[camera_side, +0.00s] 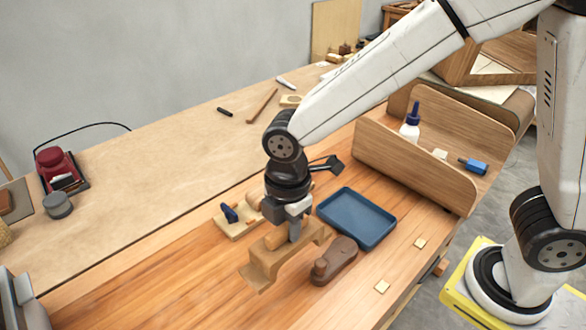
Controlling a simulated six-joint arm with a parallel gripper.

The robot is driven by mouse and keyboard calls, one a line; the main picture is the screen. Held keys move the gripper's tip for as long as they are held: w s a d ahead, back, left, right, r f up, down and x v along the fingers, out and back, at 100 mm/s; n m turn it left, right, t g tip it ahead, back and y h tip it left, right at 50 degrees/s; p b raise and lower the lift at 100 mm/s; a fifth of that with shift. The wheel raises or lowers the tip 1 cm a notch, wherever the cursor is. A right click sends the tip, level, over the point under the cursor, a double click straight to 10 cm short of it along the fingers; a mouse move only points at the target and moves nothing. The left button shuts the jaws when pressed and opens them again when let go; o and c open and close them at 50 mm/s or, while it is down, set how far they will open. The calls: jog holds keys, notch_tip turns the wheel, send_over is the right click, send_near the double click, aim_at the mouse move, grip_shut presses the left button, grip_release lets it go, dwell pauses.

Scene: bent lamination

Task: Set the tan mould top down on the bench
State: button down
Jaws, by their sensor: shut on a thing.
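The fingers hide part of the piece. The mould top looks slightly raised, but I cannot tell how far it is from the bench surface.
A blue tray (357,217) lies right of my gripper, and a brown hand plane (334,261) sits close in front of it. A light board with a blue clamp (229,213) is just behind. A curved wooden holder (415,170) stands at the right. The bench's front left is clear.

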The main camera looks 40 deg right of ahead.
jog(key=w+a+f, duration=0.2)
jog(key=w+f, duration=0.3)
jog(key=shift+f, duration=0.4)
jog(key=shift+w+a, duration=0.1)
jog(key=shift+w, duration=0.05)
jog(key=shift+w+a+f, duration=0.1)
jog(key=shift+w+f, duration=0.1)
jog(key=shift+f, duration=1.65)
jog(key=shift+f, duration=0.1)
jog(key=shift+c, duration=2.4)
grip_release()
notch_tip(320, 180, up, 12)
